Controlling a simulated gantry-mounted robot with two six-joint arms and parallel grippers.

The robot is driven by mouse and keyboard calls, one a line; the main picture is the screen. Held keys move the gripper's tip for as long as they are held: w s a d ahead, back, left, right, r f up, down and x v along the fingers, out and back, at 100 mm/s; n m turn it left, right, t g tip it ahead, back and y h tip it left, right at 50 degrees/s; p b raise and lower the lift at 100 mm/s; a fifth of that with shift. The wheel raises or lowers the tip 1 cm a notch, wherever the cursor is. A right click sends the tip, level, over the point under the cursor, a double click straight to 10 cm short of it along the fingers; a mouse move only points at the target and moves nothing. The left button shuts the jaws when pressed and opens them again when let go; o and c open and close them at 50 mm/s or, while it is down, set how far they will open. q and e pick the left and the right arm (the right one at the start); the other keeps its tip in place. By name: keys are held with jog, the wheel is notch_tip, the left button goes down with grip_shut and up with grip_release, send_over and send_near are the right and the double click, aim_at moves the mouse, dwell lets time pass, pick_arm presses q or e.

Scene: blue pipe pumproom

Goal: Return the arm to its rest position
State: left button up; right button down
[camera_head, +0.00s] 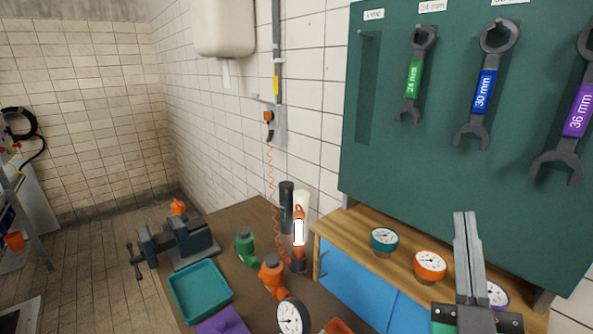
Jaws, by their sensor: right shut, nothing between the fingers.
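My right gripper (467,214) is at the bottom right of the head view. Its two long grey fingers point up and lie together, shut and empty. It shows in front of the wooden shelf and the lower part of the green tool board, and partly covers a purple-rimmed gauge (497,295). I cannot tell its exact distance from them. My left gripper is not in view.
The green board (365,170) holds wrenches marked 24 mm (414,75), 30 mm (486,90) and 36 mm (576,108). Teal (384,239) and orange (430,264) gauges stand on the shelf. The bench holds a vise (178,241), teal tray (201,292) and fittings.

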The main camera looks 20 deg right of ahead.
jog(key=s+a+r+m+t+y, duration=0.1)
jog(key=s+a+r+t+y, duration=0.15)
jog(key=r, duration=0.45)
jog(key=s+a+r+t+y, duration=0.1)
jog(key=a+r+t+y, duration=0.25)
jog(key=r, duration=0.35)
jog(key=a+n+y, duration=0.4)
jog(key=a+y, duration=0.2)
jog(key=y, duration=0.4)
notch_tip(320, 180, up, 32)
jog(key=p, duration=3.3)
notch_tip(320, 180, down, 24)
jog(key=b, duration=2.4)
jog(key=shift+w+d+r, duration=0.15)
jog(key=shift+d, duration=0.15)
